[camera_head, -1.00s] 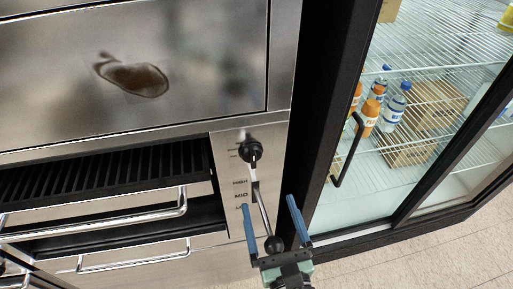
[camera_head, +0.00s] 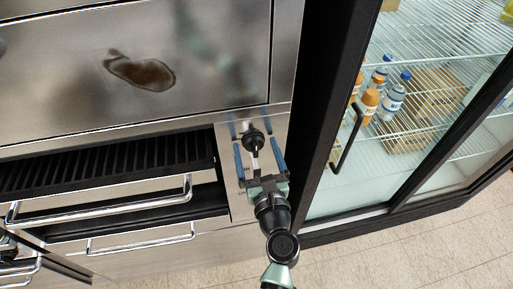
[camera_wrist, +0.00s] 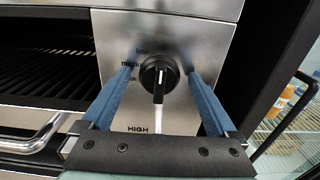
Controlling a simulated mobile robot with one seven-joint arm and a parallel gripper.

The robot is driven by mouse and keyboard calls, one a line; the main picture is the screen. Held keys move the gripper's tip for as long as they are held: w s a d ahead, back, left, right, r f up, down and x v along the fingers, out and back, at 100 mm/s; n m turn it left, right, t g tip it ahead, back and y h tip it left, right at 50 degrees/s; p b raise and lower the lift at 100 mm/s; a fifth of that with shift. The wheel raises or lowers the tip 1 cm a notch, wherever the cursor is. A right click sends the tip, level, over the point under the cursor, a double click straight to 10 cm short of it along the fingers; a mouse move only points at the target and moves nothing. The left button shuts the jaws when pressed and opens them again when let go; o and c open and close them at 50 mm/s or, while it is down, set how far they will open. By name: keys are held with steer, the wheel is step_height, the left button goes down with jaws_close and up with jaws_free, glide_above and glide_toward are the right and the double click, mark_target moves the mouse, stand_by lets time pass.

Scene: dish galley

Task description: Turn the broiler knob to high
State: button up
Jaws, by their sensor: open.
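The broiler knob (camera_head: 253,138) is black and round, on a steel panel (camera_head: 228,168) right of the broiler opening. In the wrist view the knob (camera_wrist: 157,74) shows a white pointer line, with small labels to its left. The word HIGH stands lower on the panel in that view, beside a pale slot below the knob. My gripper (camera_head: 257,152) is open, its two blue fingers on either side of the knob. In the wrist view my gripper (camera_wrist: 160,78) points at the panel with the knob between the fingers. I cannot tell whether either finger touches it.
The black broiler grate (camera_head: 110,168) and its steel bar handle (camera_head: 110,210) lie left of the panel. A glass-door fridge (camera_head: 345,185) with bottles (camera_head: 392,100) stands close on the right, with a black door handle (camera_head: 347,140). A brown stain (camera_head: 140,72) marks the steel above.

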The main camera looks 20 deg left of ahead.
steer(key=c, duration=1.4)
steer(key=shift+o, duration=0.2)
steer(key=n+b, duration=0.1)
steer(key=n, duration=0.1)
steer(key=n+b, duration=0.2)
steer(key=n, duration=0.1)
steer(key=shift+s+a+f+n, duration=0.1)
steer(key=shift+f+n, duration=0.05)
steer(key=shift+n, duration=0.15)
steer(key=n+b, duration=0.3)
steer(key=n, duration=0.2)
steer(key=shift+a+f+b, duration=0.1)
steer(key=shift+b, duration=0.25)
steer(key=n+b, duration=0.4)
steer(key=n, duration=0.1)
steer(key=shift+s+f+n, duration=0.1)
steer(key=shift+f+n, duration=0.05)
steer(key=shift+n, duration=0.25)
steer(key=shift+n+b, duration=1.65)
steer(key=shift+n, duration=0.65)
